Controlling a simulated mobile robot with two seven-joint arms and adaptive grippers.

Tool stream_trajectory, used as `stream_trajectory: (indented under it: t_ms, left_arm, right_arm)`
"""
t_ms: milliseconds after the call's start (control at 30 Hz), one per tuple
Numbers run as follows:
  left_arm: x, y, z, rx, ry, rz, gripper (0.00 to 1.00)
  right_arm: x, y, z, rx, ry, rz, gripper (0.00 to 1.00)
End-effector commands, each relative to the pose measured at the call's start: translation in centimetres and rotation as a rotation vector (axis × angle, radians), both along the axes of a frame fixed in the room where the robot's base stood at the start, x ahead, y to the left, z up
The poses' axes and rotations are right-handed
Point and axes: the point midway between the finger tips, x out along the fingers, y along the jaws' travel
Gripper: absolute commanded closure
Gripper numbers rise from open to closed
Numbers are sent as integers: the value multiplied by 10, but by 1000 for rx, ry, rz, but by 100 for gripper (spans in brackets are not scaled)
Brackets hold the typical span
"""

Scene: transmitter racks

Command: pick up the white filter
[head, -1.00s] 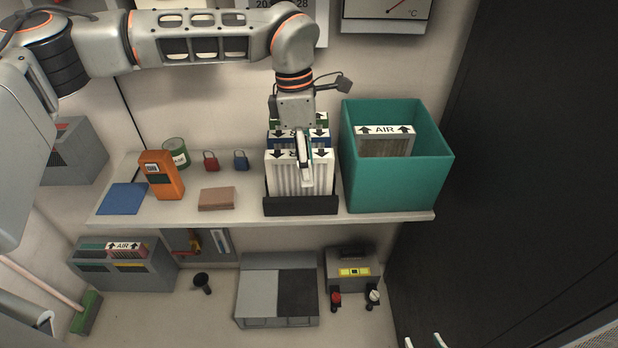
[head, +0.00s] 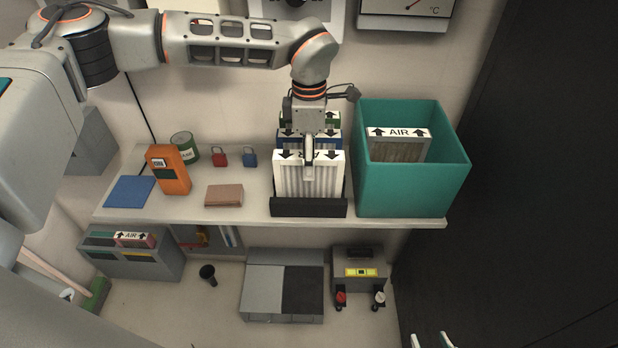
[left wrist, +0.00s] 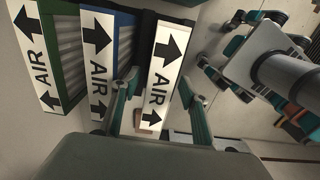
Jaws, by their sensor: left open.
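The white filter (head: 309,180) stands upright at the front of a black rack (head: 309,208) on the shelf. A blue filter (left wrist: 106,55) and a green filter (left wrist: 48,60) stand behind it. My left gripper (head: 308,158) points down at the top middle of the white filter. In the left wrist view its open fingers (left wrist: 158,88) lie on either side of the white filter's AIR label (left wrist: 163,72). I cannot tell whether they touch it. My right gripper (head: 432,341) shows only its two separated fingertips at the bottom edge, away from the filters.
A teal bin (head: 412,185) with a grey filter (head: 397,147) stands right beside the rack. An orange meter (head: 168,170), red and blue padlocks, a green can (head: 184,148) and a brown block (head: 224,195) are to the left. A dark panel (head: 530,180) fills the right side.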

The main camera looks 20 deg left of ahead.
Motion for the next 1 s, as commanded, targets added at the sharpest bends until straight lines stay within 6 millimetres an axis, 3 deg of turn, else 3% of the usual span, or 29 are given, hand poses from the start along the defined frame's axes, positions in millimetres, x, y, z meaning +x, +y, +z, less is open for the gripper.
stream_trajectory:
  t_ms: [333, 500, 1000]
  left_arm:
    - [0, 0, -9, 0, -1, 1, 56]
    - [0, 0, -9, 0, 0, 1, 100]
    - [0, 0, 0, -1, -1, 1, 100]
  right_arm:
    - [7, 0, 9, 3, -18, -1, 60]
    - [7, 0, 9, 3, -19, -1, 60]
    - [5, 0, 4, 1, -11, -1, 60]
